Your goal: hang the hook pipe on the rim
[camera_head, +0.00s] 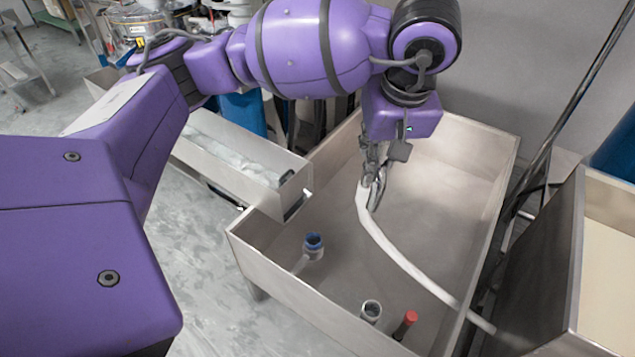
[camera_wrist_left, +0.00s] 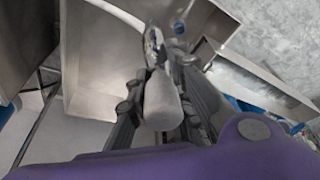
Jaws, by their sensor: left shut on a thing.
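The hook pipe (camera_head: 400,259) is a long, pale, curved tube. My left gripper (camera_head: 372,192) is shut on its upper end, above the inside of the steel tank (camera_head: 285,287). From there the pipe runs down and right, crossing the tank's right rim in the picture. Its far end shows outside the tank, at lower right. I cannot tell whether the pipe touches the rim. In the left wrist view, the pale pipe end (camera_wrist_left: 161,103) lies between the two dark fingers. My right gripper is not in view.
A blue-topped fitting (camera_head: 313,245), a grey pipe stub (camera_head: 371,310) and a red-capped stub (camera_head: 406,324) stand inside the tank. A narrow steel trough (camera_head: 240,155) adjoins it at left. Another steel bin (camera_head: 607,270) stands at right, beyond a narrow gap.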

